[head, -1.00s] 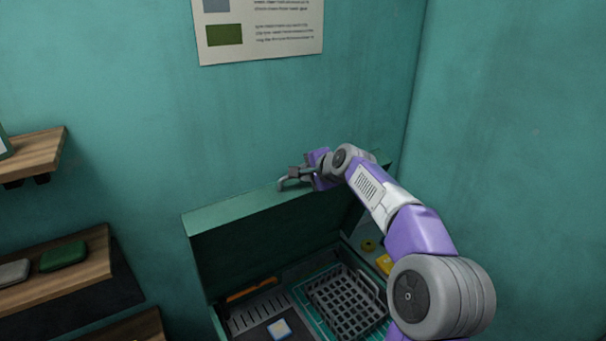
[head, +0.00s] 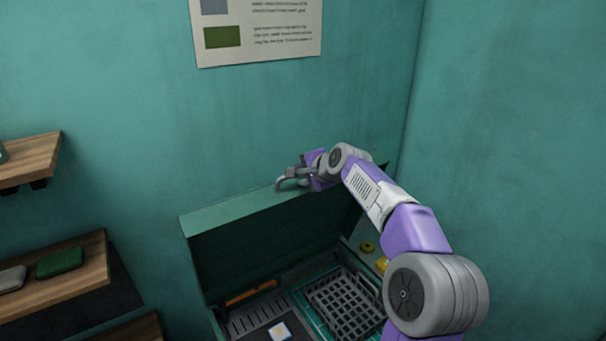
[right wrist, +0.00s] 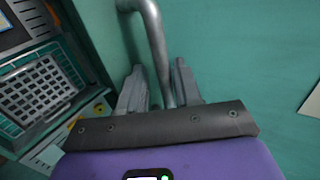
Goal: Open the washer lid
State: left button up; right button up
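The washer's green lid (head: 250,240) stands raised and upright against the back of the washer, its inner face dark and the tub beneath exposed. A grey bar handle (head: 284,183) sits at its top edge; it also shows in the right wrist view (right wrist: 156,40). My right gripper (head: 302,175) is at the handle. In the right wrist view its fingers (right wrist: 158,92) stand apart on either side of the bar, with a gap on the left and the bar close to the right finger. Contact is unclear. My left gripper is out of view.
Yellow items (head: 367,247) lie at the right side. Wooden shelves (head: 55,275) stand left. Teal walls close in behind and right.

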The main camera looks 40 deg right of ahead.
jog(key=b+v, duration=0.1)
jog(key=v, duration=0.6)
jog(key=shift+s+b, duration=0.2)
jog(key=shift+b, duration=0.2)
jog(key=shift+r, duration=0.15)
